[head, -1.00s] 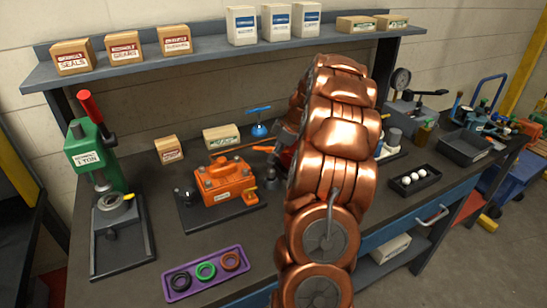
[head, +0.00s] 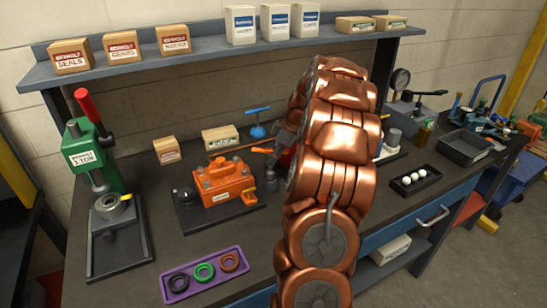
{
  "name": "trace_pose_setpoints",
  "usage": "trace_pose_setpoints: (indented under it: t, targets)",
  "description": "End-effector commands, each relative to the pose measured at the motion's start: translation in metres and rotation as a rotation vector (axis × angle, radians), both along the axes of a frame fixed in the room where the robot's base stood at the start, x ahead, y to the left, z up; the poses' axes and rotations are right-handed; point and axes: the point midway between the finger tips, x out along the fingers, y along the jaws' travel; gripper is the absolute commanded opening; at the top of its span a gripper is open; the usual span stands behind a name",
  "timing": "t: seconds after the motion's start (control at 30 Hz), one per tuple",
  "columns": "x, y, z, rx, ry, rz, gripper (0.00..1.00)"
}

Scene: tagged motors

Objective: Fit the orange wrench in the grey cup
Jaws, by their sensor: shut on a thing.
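My arm's copper links fill the middle of the head view and hide most of my gripper (head: 277,163). Its visible part is beside the orange motor (head: 225,185), at the motor's right. A short orange piece (head: 262,150), apparently an end of the orange wrench, sticks out to the left of the gripper, above the bench. The rest of the wrench is hidden, and the jaws are shut on it. A light grey cylinder (head: 393,138), possibly the grey cup, stands right of my arm. I cannot be sure it is the cup.
A green press (head: 90,160) stands at left. A purple tray (head: 207,287) with rings lies in front, and a black tray (head: 428,188) with white balls lies at right. Boxes line the shelf (head: 215,55). A blue-handled item (head: 257,125) stands behind the motor.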

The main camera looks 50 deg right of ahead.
Motion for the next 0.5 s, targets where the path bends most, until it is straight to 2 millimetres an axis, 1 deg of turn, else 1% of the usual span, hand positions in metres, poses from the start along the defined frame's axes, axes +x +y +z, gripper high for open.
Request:
trace_pose_setpoints:
  t: [0.5]
  targets:
    - [0.0001, 0.0, -0.0103, -0.001, 0.001, 0.0, 0.0]
